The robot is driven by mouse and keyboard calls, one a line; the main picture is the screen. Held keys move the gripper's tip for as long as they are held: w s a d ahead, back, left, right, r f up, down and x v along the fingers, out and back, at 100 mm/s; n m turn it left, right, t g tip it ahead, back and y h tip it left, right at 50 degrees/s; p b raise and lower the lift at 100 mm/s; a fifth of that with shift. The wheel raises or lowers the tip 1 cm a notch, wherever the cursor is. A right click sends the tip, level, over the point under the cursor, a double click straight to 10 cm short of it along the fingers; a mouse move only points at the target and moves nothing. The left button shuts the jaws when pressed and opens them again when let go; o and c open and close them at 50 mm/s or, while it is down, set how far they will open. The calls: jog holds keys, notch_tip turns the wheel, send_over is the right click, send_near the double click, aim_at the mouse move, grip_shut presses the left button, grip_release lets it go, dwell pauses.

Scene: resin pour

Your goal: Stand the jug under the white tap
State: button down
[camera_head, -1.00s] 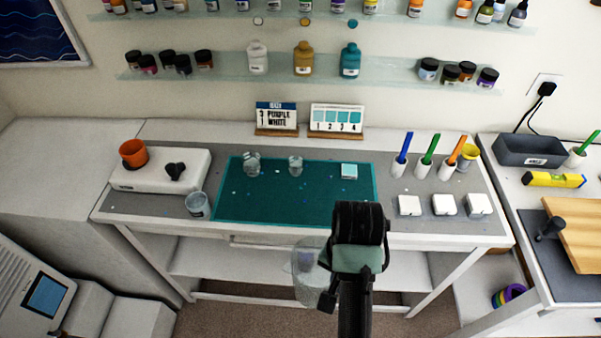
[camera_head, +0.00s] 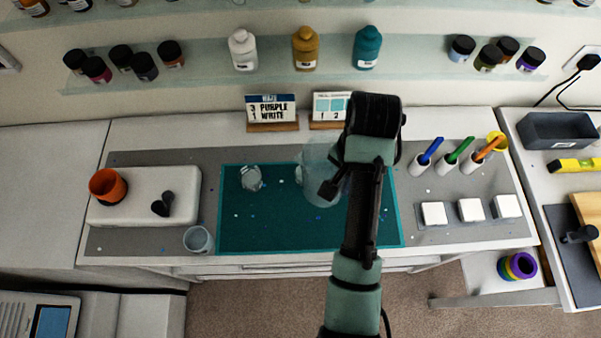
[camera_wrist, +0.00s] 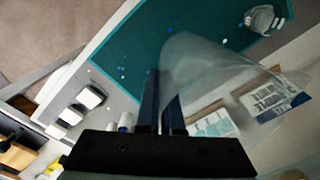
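The clear jug (camera_head: 316,178) is held by my gripper (camera_head: 332,184) above the teal mat and looks roughly upright. In the wrist view the jug (camera_wrist: 205,72) spreads out from the dark fingers (camera_wrist: 162,100), which are close together at its side. The exact grip point is hard to see. A white bottle (camera_head: 243,50) stands on the wall shelf, up and left of the jug. No separate tap can be made out on it. A gold bottle (camera_head: 306,48) and a teal bottle (camera_head: 367,48) stand to its right.
A clear cup (camera_head: 251,178) is on the mat (camera_head: 270,235), left of the jug. Another cup (camera_head: 198,239) stands near the front edge. The shelf (camera_head: 200,68) overhangs the bench's back.

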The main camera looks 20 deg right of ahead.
jog(key=shift+w+f, duration=0.1)
jog(key=shift+f, duration=0.15)
jog(key=shift+s+f+p, duration=0.2)
jog(key=shift+f+p, duration=0.55)
jog(key=shift+f, duration=3.9)
jog(key=shift+f, duration=0.15)
jog(key=c, duration=1.1)
grip_release()
notch_tip(320, 180, up, 12)
jog(key=shift+s+r+p, duration=0.1)
jog(key=shift+r+p, duration=0.1)
jog(key=shift+p, duration=0.1)
